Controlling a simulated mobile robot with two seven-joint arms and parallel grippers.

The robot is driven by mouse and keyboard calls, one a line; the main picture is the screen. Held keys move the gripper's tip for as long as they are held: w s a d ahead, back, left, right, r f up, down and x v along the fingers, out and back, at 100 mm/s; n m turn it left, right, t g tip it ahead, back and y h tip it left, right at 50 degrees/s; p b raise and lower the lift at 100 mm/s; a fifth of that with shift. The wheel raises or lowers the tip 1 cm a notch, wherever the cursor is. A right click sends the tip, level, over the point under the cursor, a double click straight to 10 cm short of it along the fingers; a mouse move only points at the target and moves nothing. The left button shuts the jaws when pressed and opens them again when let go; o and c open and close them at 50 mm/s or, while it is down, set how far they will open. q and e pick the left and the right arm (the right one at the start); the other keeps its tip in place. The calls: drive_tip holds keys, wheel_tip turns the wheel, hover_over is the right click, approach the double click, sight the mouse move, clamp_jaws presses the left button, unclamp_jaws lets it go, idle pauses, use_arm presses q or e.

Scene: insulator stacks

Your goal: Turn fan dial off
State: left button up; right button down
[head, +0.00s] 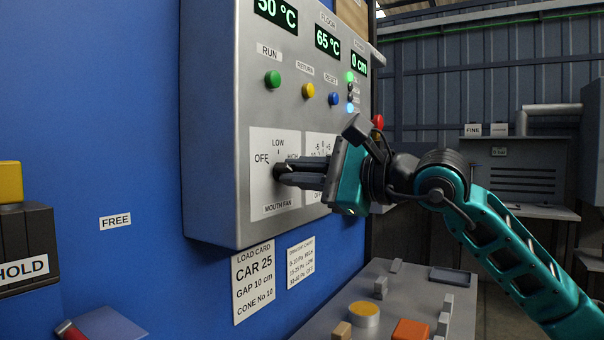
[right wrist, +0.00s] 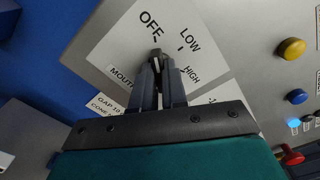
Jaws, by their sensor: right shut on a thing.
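The fan dial (head: 279,171) is a small dark knob on a white plate (head: 262,207) marked OFF, LOW and MOUTH FAN, on the grey control box. In the right wrist view the dial (right wrist: 156,57) sits between the fingertips, just below the OFF label, with LOW and HIGH to its right. My right gripper (head: 284,174) reaches in from the right and is shut on the dial; its fingers (right wrist: 160,70) hide much of the knob. The dial's pointer is too covered to read surely. My left gripper is not in view.
The control box (head: 212,120) carries green, yellow and blue buttons and displays above the dial. A second dial plate (head: 318,145) is partly behind my right gripper. A red knob (head: 378,121) is just beyond the gripper. A grey bench (head: 400,290) with small blocks lies below.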

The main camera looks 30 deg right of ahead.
drive_tip(key=shift+d+r, duration=0.1)
drive_tip(key=shift+r, duration=0.05)
drive_tip(key=c, duration=1.2)
unclamp_jaws()
drive_tip(key=shift+w, duration=0.1)
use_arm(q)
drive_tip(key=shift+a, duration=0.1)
use_arm(e)
drive_tip(key=shift+o, duration=0.2)
drive_tip(key=shift+a+f, duration=0.2)
use_arm(q)
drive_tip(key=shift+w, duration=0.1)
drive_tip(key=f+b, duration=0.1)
drive_tip(key=b, duration=0.1)
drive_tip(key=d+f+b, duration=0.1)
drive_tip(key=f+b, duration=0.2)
drive_tip(key=b, duration=0.2)
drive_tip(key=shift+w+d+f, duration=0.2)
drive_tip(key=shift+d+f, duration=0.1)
use_arm(e)
drive_tip(key=v, duration=1.2)
drive_tip(key=shift+s+d, duration=0.2)
drive_tip(key=shift+s, duration=0.15)
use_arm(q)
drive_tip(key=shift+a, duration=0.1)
